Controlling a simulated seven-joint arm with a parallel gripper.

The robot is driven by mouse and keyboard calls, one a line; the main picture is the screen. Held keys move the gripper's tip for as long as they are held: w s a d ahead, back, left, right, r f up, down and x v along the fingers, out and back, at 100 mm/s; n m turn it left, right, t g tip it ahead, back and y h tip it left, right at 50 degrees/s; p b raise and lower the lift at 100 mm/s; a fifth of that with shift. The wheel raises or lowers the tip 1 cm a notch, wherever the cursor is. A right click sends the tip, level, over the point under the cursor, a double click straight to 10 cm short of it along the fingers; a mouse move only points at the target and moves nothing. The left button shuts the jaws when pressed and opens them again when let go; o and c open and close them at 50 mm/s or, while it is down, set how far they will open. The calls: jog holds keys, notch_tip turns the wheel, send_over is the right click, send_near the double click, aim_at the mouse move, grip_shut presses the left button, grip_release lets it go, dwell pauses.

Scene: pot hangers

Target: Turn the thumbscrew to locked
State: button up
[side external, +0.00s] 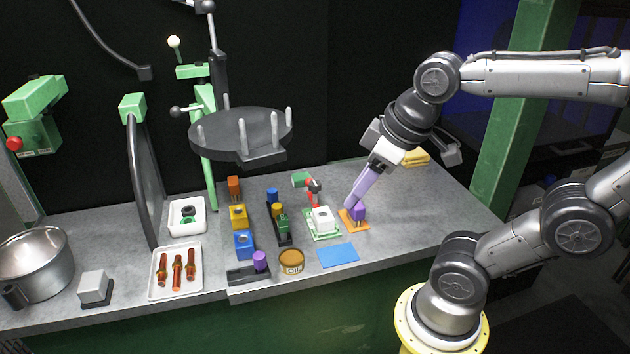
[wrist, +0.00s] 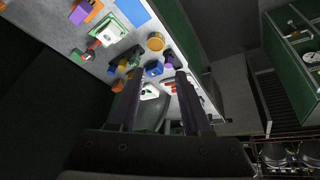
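No part is clearly recognisable as the thumbscrew. Candidates in the side view are a red knob (side external: 14,144) on a green box at the far left and a small red-and-black part (side external: 313,188) beside a green block on the bench. My gripper (side external: 349,206) has purple fingers slanting down to the left, beside a purple block (side external: 359,212) on an orange plate; I cannot tell whether they touch. In the wrist view my gripper (wrist: 158,75) has its two fingers wide apart with nothing held between them. The purple block (wrist: 81,13) is at upper left there.
A white block on a green plate (side external: 307,233) and a blue mat (side external: 338,254) lie close by. A dark round rack with upright pegs (side external: 240,130) overhangs the bench. A tan tin (side external: 291,262), coloured blocks, white trays and a metal pot (side external: 38,262) stand further left.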

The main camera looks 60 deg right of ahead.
jog(key=o, duration=0.3)
jog(key=w+d+r+n+g, duration=0.1)
jog(key=w+d+r+n, duration=0.1)
jog(key=w, duration=0.3)
jog(key=shift+w+d, duration=0.3)
jog(key=shift+d, duration=0.2)
jog(key=n+g, duration=0.4)
jog(key=n, duration=0.5)
send_over(315, 183)
notch_tip(315, 183, down, 7)
notch_tip(315, 183, down, 13)
jog(key=shift+a+r, duration=0.1)
grip_shut()
